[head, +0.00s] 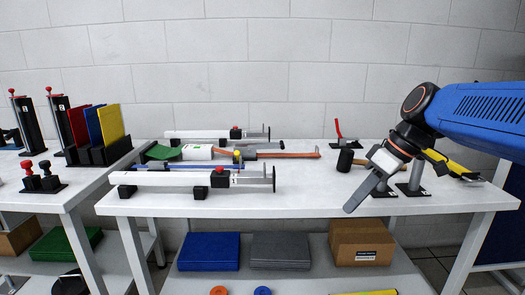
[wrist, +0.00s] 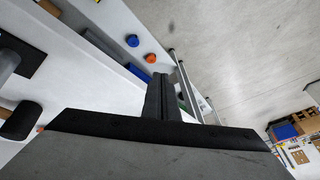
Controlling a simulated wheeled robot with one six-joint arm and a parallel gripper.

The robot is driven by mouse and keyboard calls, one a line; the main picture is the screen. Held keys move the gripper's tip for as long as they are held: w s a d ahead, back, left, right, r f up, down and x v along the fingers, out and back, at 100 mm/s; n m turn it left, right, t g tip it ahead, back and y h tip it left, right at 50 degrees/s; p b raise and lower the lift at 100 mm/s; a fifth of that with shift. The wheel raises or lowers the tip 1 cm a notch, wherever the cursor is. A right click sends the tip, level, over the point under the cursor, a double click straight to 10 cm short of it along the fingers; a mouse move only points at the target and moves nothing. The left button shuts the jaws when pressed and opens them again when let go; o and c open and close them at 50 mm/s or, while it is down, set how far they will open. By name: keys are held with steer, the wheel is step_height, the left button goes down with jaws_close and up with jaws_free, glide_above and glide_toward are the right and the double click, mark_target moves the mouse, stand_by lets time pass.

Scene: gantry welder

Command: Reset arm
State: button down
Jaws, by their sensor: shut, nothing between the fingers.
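My gripper (head: 360,194) hangs over the right part of the white table in the head view, tilted with its fingers pointing down and left. Its fingers are shut with nothing between them; they also show closed together in the wrist view (wrist: 161,98). My blue arm reaches in from the right edge. The fingertips are near the table's front edge and appear clear of the objects there; their exact height is hard to tell.
The white table (head: 290,205) holds two white clamp rails, a black-headed mallet (head: 345,160), and a yellow tool (head: 447,165) behind my gripper. A cardboard box (head: 361,243) and blue (head: 209,252) and grey stacks lie on the lower shelf. The table's front middle is clear.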

steer(key=s+d+f+m+t+h, duration=0.1)
steer(key=s+d+f+m+h, duration=0.1)
steer(key=s+f, duration=0.5)
steer(key=s+d+f+m+t+h, duration=0.2)
steer(key=s+d+f+m+h, duration=0.1)
steer(key=s+d+f+m, duration=0.2)
steer(key=s+f+m, duration=0.2)
steer(key=s+f, duration=0.1)
steer(key=shift+s+d+f, duration=0.2)
steer(key=shift+s+f, duration=0.05)
steer(key=shift+s, duration=0.1)
